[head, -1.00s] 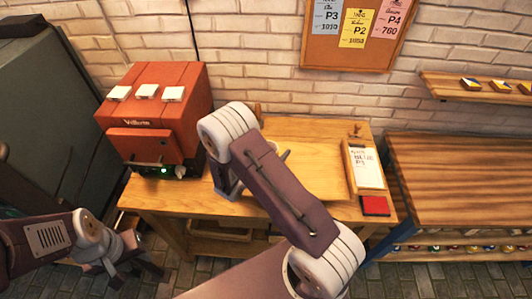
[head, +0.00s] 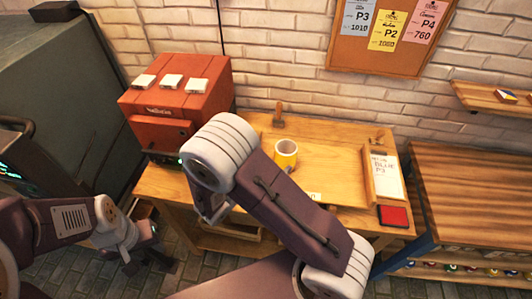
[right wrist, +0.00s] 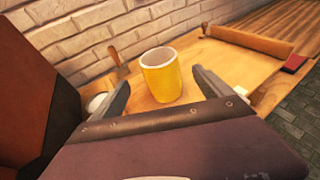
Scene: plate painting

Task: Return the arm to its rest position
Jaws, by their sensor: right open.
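My right arm crosses the middle of the head view, bent over the workbench (head: 330,135). Its gripper (right wrist: 160,78) is open and empty in the right wrist view, the two fingers wide apart. In the head view the right gripper is mostly hidden behind its own arm. A yellow mug (head: 286,154) stands upright on the bench, just right of the arm. In the right wrist view the mug (right wrist: 161,76) shows between and beyond the fingers, seemingly apart from them. My left gripper (head: 140,247) hangs low at the left, off the bench; its jaws are unclear.
A red-orange oven (head: 178,108) with white pieces on top stands left on the bench. A wooden tool (head: 278,116) stands at the back. A card holder (head: 386,177) and red pad (head: 394,216) lie right. A striped wooden table (head: 465,195) stands further right.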

